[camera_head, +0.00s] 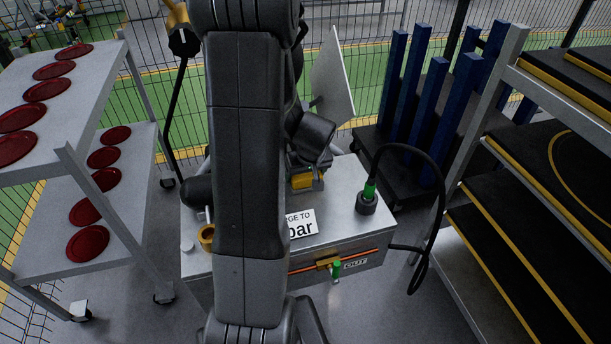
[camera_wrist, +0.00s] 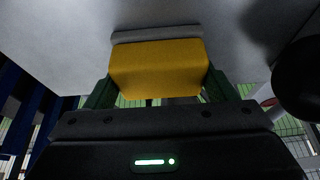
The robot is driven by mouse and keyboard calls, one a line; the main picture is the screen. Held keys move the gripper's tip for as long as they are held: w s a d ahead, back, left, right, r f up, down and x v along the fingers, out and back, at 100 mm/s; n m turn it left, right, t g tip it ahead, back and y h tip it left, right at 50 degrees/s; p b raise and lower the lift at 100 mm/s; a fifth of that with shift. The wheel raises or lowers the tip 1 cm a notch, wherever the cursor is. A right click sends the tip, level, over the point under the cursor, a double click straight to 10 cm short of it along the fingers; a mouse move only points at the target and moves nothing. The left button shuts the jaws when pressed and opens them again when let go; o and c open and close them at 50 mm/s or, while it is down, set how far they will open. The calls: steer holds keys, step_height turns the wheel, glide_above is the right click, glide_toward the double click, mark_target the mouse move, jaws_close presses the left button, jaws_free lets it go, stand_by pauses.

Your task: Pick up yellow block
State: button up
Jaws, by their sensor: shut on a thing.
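The yellow block (camera_wrist: 158,68) is between the two fingers of my gripper (camera_wrist: 158,88) in the wrist view, with a finger against each side. My gripper is shut on it. In the head view the yellow block (camera_head: 302,181) shows just above or on the top of the grey metal box (camera_head: 340,200), partly hidden by my gripper (camera_head: 308,178). I cannot tell whether the block touches the box top. My arm hides the left middle of the box.
On the box are a white sign (camera_head: 301,223), a black cable plug with a green band (camera_head: 367,200) and a yellow ring (camera_head: 207,238). A rack with red discs (camera_head: 88,243) stands left. Blue posts (camera_head: 412,90) and a black-shelved rack (camera_head: 520,215) stand right.

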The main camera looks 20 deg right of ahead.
step_height(320, 180, up, 10)
steer(key=o, duration=0.5)
steer(key=c, duration=0.3)
steer(key=shift+c, duration=0.2)
